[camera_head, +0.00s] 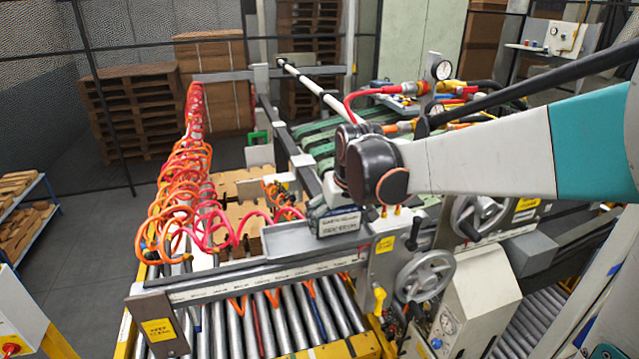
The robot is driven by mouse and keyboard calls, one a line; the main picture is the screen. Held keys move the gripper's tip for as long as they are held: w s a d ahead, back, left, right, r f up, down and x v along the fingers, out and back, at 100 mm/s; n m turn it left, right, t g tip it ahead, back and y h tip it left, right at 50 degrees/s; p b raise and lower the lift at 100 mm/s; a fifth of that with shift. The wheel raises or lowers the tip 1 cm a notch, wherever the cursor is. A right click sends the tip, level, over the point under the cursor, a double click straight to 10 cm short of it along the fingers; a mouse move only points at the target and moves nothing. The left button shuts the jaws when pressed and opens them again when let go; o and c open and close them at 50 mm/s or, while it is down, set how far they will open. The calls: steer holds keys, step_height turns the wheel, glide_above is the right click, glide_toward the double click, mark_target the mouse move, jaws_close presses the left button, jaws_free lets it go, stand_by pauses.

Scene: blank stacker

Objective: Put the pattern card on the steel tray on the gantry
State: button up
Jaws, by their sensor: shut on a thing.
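The steel tray (290,246) is a shallow grey tray on the front beam of the gantry (210,291), near the middle of the head view. A dark-edged card with a white printed label (338,224), which looks like the pattern card, stands upright over the tray's right part. I cannot tell whether it touches the tray. My gripper (325,204) is right above the card and shut on it. The black wrist joints hide much of the gripper, and the fingertips are hard to make out.
Orange and red coiled hoses (185,185) crowd the gantry's left side. A handwheel (425,277) and a yellow-labelled block (384,245) stand right of the tray. A brown plate (157,325) hangs at the beam's left end. Rollers (270,325) lie below. The tray's left part is bare.

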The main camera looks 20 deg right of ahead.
steer(key=shift+s+f, duration=0.1)
steer(key=shift+f, duration=0.1)
steer(key=shift+f, duration=0.2)
steer(key=o, duration=0.9)
steer(key=shift+c, duration=0.2)
steer(key=shift+r, duration=0.1)
